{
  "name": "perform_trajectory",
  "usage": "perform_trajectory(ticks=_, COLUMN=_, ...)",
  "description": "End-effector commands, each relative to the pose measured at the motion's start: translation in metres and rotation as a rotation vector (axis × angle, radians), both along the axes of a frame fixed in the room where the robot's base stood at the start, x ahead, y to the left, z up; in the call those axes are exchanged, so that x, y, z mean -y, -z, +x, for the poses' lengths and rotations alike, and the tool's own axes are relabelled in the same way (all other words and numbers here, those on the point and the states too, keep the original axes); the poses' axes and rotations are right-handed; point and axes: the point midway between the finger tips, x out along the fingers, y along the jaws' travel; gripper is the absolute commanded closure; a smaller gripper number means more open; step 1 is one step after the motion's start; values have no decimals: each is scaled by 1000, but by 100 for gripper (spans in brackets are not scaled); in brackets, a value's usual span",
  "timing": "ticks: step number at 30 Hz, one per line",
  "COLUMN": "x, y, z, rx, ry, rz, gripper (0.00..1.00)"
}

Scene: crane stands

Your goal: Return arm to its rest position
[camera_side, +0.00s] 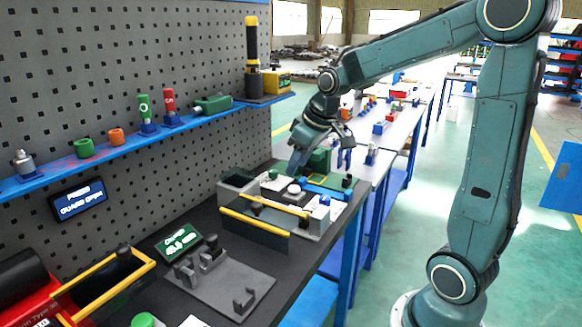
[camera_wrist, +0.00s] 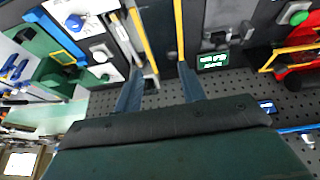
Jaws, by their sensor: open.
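My gripper (camera_side: 298,163) is above the far part of the dark workbench (camera_side: 206,222), pointing down toward the trays. In the wrist view its two blue-grey fingers (camera_wrist: 160,85) stand apart with nothing held between them. A yellow-edged tray (camera_side: 254,227) with a yellow handle bar lies on the bench, nearer the side camera than my gripper. A white panel with round knobs (camera_side: 293,188) sits below and close to my gripper. I cannot tell the exact gap between the fingertips and the panel.
A grey fixture plate (camera_side: 220,283) and a green-lit display (camera_side: 179,242) are on the near bench. A blue shelf (camera_side: 130,150) with bottles and cups runs along the pegboard (camera_side: 120,60). A red toolbox (camera_side: 35,295) is at lower left. Open floor (camera_side: 400,240) lies right of the bench.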

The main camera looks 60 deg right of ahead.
Motion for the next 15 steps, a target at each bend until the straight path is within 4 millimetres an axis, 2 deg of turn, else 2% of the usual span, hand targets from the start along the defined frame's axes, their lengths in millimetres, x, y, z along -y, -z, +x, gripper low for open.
perform_trajectory(ticks=1, x=-12, y=-7, z=-8, rx=8, ry=-6, rz=-5, gripper=60)
perform_trajectory(ticks=6, x=-44, y=-23, z=-38, rx=19, ry=-6, rz=-8, gripper=60)
perform_trajectory(ticks=15, x=-89, y=-37, z=-98, rx=46, ry=-4, rz=-4, gripper=60)
